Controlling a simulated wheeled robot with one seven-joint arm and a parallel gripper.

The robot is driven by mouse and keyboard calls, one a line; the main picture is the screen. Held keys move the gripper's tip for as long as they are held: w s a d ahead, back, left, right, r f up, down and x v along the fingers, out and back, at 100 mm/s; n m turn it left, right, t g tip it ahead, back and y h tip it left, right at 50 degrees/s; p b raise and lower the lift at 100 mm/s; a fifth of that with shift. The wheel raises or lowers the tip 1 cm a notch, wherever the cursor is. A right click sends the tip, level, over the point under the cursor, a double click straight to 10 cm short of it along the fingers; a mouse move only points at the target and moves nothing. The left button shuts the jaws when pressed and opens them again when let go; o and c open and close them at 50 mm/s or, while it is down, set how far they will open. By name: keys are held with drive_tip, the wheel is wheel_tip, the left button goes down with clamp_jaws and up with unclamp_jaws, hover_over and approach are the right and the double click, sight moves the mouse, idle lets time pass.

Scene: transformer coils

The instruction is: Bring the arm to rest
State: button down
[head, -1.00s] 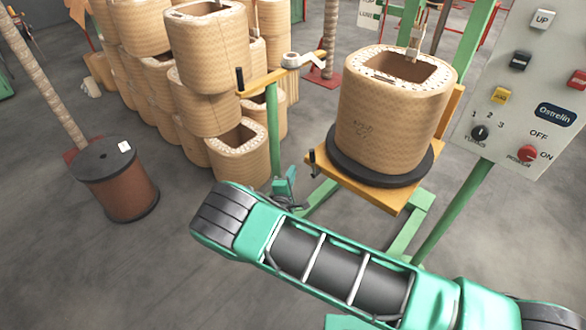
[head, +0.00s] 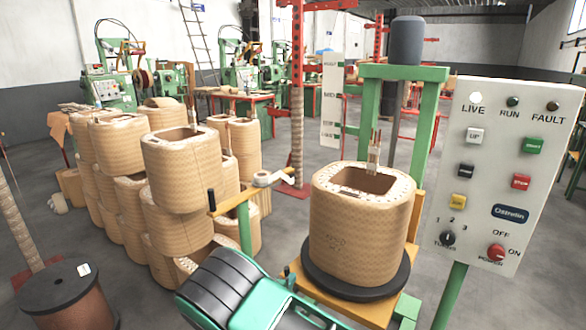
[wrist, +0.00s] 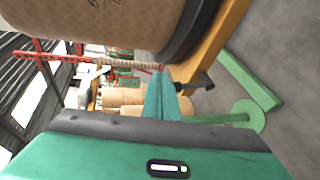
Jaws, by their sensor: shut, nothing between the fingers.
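My arm (head: 245,292) is teal with black ribbed joint covers and crosses the bottom of the head view, in front of the coil stand. My gripper (wrist: 161,82) shows in the wrist view as two teal fingers closed together, with nothing between them. It points toward the space below a tan coil (wrist: 90,22), apart from it as far as I can tell. The gripper itself is not visible in the head view now.
A tan coil (head: 362,225) sits on a black disc on a yellow platform (head: 345,307). A control panel (head: 500,175) stands to the right. Stacked coils (head: 180,170) fill the left, with a brown spool (head: 65,300) at lower left. Grey floor lies between.

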drive_tip(key=d+r+m+g+h, duration=0.1)
drive_tip(key=d+r+m+g, duration=0.3)
drive_tip(key=d, duration=0.4)
drive_tip(key=d+r+m+g, duration=0.1)
drive_tip(key=d+r+m, duration=0.2)
drive_tip(key=d+r, duration=0.4)
drive_tip(key=s+d+r+m+g+y, duration=0.2)
drive_tip(key=s+d+r+m+g, duration=0.25)
drive_tip(key=s+d+r, duration=0.45)
drive_tip(key=s+d+r+m+y, duration=0.1)
drive_tip(key=s+d+r, duration=0.15)
drive_tip(key=s, duration=0.45)
drive_tip(key=s+d+r+m+y, duration=0.1)
drive_tip(key=s+d+r, duration=0.1)
drive_tip(key=s+r, duration=0.3)
drive_tip(key=s+d+r+m+y, duration=0.2)
drive_tip(key=s+r, duration=0.1)
drive_tip(key=s, duration=0.5)
drive_tip(key=s+d+f+m+g, duration=0.1)
drive_tip(key=s+d+m+g, duration=0.1)
drive_tip(key=s+d, duration=0.3)
drive_tip(key=s+d+f+m+g, duration=0.1)
drive_tip(key=s+d+m, duration=0.3)
drive_tip(key=s, duration=0.8)
drive_tip(key=d+g, duration=0.1)
drive_tip(key=d, duration=0.1)
drive_tip(key=shift+d, duration=0.3)
drive_tip(key=shift+s, duration=0.1)
